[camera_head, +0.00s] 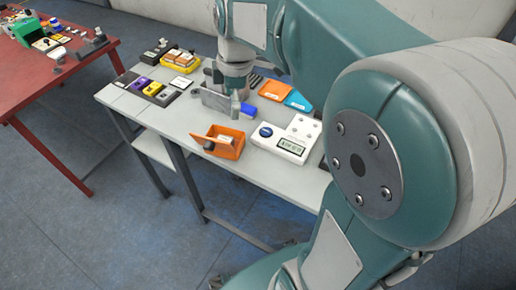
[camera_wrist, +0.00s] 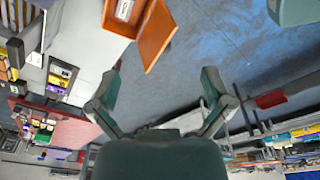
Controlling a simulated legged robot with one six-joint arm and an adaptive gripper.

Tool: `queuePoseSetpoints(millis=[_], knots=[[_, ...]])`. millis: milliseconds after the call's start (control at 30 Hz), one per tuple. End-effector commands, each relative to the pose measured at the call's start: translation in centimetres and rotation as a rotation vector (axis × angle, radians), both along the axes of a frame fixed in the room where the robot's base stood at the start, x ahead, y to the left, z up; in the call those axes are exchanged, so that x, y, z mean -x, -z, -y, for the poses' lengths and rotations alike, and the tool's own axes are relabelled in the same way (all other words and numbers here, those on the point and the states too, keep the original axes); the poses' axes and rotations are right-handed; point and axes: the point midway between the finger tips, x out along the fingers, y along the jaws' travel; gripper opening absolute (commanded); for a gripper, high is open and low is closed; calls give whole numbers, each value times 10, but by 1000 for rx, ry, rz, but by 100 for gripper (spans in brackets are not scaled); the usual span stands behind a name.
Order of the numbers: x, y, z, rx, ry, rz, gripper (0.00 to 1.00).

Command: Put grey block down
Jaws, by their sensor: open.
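My gripper (camera_wrist: 160,88) is open in the wrist view, its two teal fingers wide apart with nothing between them. In the head view my gripper (camera_head: 237,96) is over the workbench, behind the orange box (camera_head: 232,151). A flat grey piece (camera_head: 213,101) stands beside my gripper there; I cannot tell whether it is the grey block. The orange box also shows at the top of the wrist view (camera_wrist: 153,43), with its flap open and a pale labelled item (camera_wrist: 124,10) in it. A small grey round part (camera_head: 208,145) is at the box's flap.
A white device with a display (camera_head: 280,143) stands right of the box. Orange (camera_head: 275,91) and blue (camera_head: 298,101) flat items lie behind it. Several small items and a yellow tray (camera_head: 180,62) fill the bench's far left. A red table (camera_head: 60,75) stands apart at left.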

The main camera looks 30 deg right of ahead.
Motion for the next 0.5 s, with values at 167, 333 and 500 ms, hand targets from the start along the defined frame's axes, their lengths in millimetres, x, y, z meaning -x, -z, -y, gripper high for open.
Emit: queuePoseSetpoints(millis=[167,333,500], knots=[[48,-16,-6,3,367,92,100],[91,-19,-8,-48,720,181,100],[128,-13,-10,-148,1049,260,100]])
